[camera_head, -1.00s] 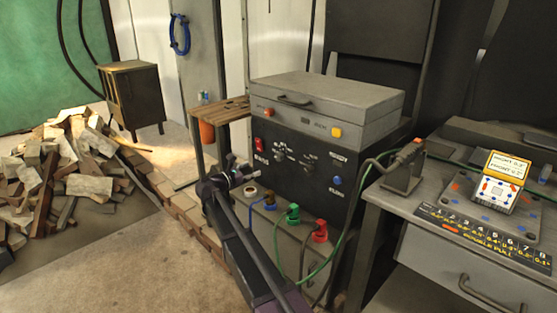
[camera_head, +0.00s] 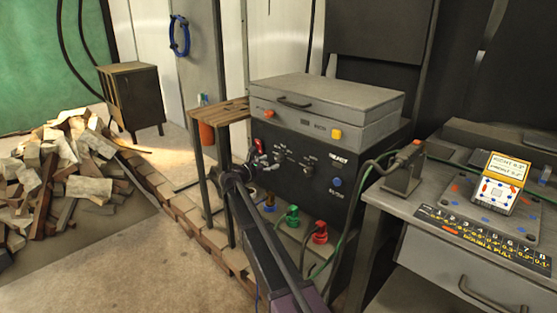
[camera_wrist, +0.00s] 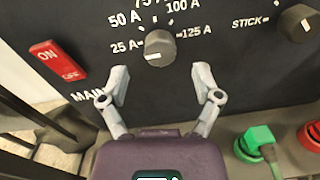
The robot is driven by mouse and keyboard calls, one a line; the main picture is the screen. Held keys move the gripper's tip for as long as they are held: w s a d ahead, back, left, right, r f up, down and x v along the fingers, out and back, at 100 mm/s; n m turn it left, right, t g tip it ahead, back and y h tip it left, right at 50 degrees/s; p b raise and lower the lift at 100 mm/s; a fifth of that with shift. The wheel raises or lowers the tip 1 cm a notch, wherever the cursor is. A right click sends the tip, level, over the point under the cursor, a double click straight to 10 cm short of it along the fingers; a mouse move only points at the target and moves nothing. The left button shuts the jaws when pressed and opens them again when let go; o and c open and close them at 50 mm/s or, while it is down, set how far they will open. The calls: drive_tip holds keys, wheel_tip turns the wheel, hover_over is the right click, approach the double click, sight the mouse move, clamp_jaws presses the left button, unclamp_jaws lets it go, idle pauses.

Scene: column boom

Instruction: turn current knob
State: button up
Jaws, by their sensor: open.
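The current knob (camera_wrist: 160,47) is a grey round knob on the black front panel (camera_wrist: 225,55), inside a printed scale running from 25 A on the left to 125 A on the right. A pale mark shows low on its face. My gripper (camera_wrist: 161,80) is open and empty, with one finger on each side just below the knob in the wrist view. The fingers look apart from the knob; how far they are from the panel is hard to tell. In the head view my gripper (camera_head: 262,163) is in front of the panel's left part and partly covers it.
A red ON/OFF switch (camera_wrist: 58,61) is left of the knob, and a second knob (camera_wrist: 297,23) marked STICK is at right. Green (camera_wrist: 257,141) and red connectors (camera_head: 319,233) with cables sit below. A workbench (camera_head: 440,199) stands right; a wooden stand (camera_head: 221,111) stands left.

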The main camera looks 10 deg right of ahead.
sight(277, 159)
drive_tip(key=shift+x, duration=2.35)
clamp_jaws()
